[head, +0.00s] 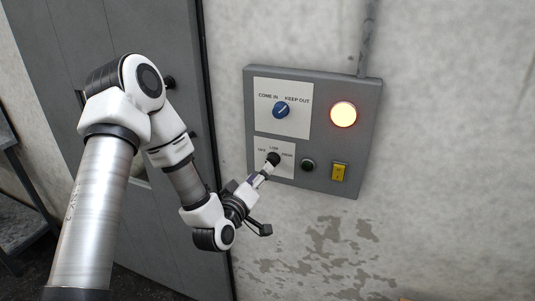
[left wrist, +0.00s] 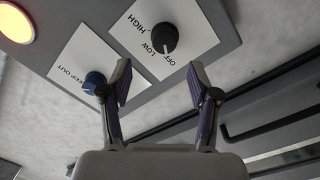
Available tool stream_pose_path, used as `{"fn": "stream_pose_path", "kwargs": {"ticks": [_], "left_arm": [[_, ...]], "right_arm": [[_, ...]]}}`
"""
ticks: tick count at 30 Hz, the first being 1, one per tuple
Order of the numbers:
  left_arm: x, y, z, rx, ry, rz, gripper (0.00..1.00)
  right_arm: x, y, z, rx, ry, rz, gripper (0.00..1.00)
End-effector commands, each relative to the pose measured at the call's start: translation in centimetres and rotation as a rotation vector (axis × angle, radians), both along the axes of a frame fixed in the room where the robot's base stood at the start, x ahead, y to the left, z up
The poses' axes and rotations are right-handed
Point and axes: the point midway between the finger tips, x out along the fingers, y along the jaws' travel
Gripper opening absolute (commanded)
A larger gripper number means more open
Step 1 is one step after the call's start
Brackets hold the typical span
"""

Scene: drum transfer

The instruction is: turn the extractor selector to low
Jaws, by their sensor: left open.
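The extractor selector is a black round knob (head: 273,159) on a white plate marked OFF, LOW and HIGH, low on the grey wall panel. In the left wrist view the knob (left wrist: 164,38) has a white pointer line that appears directed at OFF. My left gripper (head: 265,170) is at the knob's lower edge in the head view and partly covers the plate. In the left wrist view its two fingers (left wrist: 157,80) are spread apart with nothing between them. The knob is beyond the fingertips there, and I see no contact. My right gripper is out of view.
The grey panel (head: 369,130) also carries a blue COME IN / KEEP OUT knob (head: 281,110), a lit orange lamp (head: 343,115), a dark green button (head: 308,165) and a yellow switch (head: 339,172). A grey door (head: 60,60) is to the left.

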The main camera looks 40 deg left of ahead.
Motion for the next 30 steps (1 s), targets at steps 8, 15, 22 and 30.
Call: {"fn": "stream_pose_path", "kwargs": {"ticks": [8, 15, 22, 30], "left_arm": [[5.0, 0.8, 0.1, 0.004, 0.002, -0.001, 0.61], [7.1, 1.2, -0.2, 0.001, 0.004, -0.001, 0.61], [7.0, 1.3, -0.3, 0.000, 0.004, 0.000, 0.40], [7.0, 1.3, -0.3, 0.001, 0.004, 0.001, 0.01]], "right_arm": [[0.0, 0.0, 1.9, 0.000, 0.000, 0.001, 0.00], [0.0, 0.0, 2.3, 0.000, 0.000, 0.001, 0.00], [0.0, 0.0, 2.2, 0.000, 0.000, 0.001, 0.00], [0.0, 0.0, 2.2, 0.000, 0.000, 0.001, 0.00]]}}
